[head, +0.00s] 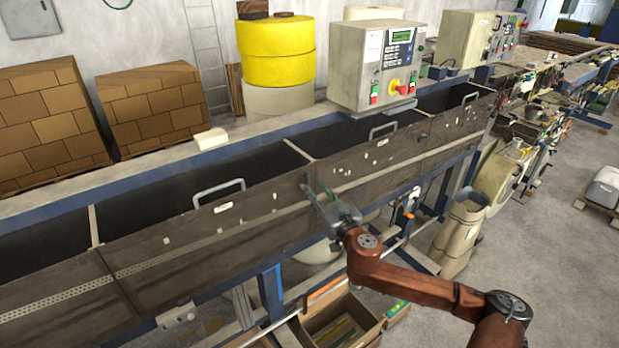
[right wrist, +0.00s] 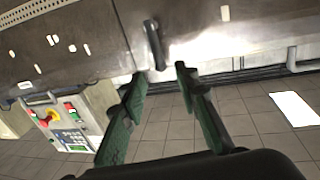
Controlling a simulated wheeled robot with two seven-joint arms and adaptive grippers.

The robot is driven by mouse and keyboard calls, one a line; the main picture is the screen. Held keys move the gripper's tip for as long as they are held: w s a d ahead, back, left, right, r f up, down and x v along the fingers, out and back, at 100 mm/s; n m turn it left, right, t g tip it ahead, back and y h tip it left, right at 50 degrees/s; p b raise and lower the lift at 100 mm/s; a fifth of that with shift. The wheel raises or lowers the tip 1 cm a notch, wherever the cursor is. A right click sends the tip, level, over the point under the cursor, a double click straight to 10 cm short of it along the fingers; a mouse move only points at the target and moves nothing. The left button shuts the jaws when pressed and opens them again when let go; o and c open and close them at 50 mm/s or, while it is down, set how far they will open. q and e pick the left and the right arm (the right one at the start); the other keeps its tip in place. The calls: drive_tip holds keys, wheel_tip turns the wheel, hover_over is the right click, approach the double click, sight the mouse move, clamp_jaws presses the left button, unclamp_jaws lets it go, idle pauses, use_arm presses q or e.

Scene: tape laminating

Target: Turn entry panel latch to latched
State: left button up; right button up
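The machine's long dark entry panel (head: 250,215) runs along the front of the trough in the head view. In the right wrist view the panel (right wrist: 100,25) fills the top. A short dark bar, which looks like the latch (right wrist: 153,45), stands out from the panel just beyond my right fingertips. My right gripper (head: 318,192) is at the panel's face, with its fingers apart. The right wrist view shows the gripper (right wrist: 161,76) open, with the bar's end near the gap; contact cannot be told. The latch is not distinguishable in the head view. My left gripper is out of view.
A control box (head: 378,65) with a red button stands behind the panel. Bar handles (head: 218,192) rise along the panel's top edge. An open carton (head: 340,322) sits below the machine, and a tan bin (head: 460,235) stands right. The floor (head: 560,270) at right is mostly clear.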

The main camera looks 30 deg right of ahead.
sight(308, 178)
drive_tip(key=w, duration=0.1)
drive_tip(key=w+p, duration=0.1)
drive_tip(key=w, duration=0.3)
drive_tip(key=shift+w+d, duration=0.25)
drive_tip(key=shift+d, duration=0.1)
drive_tip(key=shift+w+d+p, duration=0.1)
drive_tip(key=shift+w+p, duration=0.25)
drive_tip(key=shift+w, duration=0.2)
drive_tip(key=shift+c, duration=0.6)
clamp_jaws()
